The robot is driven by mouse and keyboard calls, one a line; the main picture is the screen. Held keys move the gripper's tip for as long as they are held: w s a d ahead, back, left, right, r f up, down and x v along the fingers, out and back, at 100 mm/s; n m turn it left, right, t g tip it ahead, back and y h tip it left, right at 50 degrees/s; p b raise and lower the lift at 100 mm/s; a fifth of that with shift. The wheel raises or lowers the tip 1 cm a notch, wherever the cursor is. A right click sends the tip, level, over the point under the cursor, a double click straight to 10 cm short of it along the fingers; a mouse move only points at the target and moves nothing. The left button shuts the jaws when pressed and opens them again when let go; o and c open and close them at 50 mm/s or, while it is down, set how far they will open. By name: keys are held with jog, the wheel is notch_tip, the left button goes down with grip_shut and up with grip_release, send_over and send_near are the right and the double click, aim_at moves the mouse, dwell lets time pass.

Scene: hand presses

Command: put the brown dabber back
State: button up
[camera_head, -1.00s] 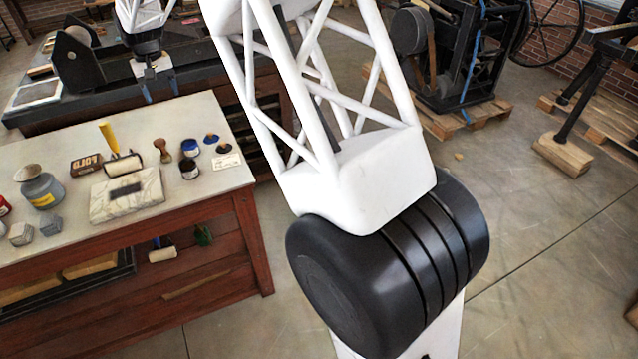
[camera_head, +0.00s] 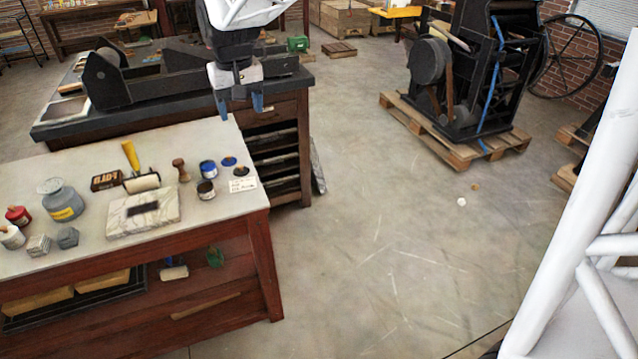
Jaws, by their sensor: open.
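The brown dabber (camera_head: 181,170) stands upright on the pale-topped table, between the ink roller with the yellow handle (camera_head: 137,168) and the blue-labelled jar (camera_head: 208,169). It is small, with a rounded top and a wider foot. My gripper (camera_head: 240,106) hangs with its blue fingers pointing down, apart and with nothing between them. In the picture it is above and to the right of the dabber, near the back right corner of the table. The dabber is fully visible.
The table (camera_head: 232,206) also holds a marble slab (camera_head: 150,220), a grey bottle (camera_head: 64,204), a dark jar (camera_head: 206,190), a small boxed item (camera_head: 106,181) and a white card (camera_head: 243,185). A dark press bench (camera_head: 130,118) stands behind. Open floor lies to the right.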

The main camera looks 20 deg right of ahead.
jog(key=s+d+f, duration=0.2)
jog(key=s, duration=0.8)
jog(key=s+d+f+t, duration=0.1)
jog(key=s+d, duration=0.2)
jog(key=s, duration=0.7)
jog(key=s+d+f+m, duration=0.1)
jog(key=s+d+f, duration=0.1)
jog(key=s, duration=0.9)
jog(key=shift+d+f+t, duration=0.35)
jog(key=shift+t, duration=0.05)
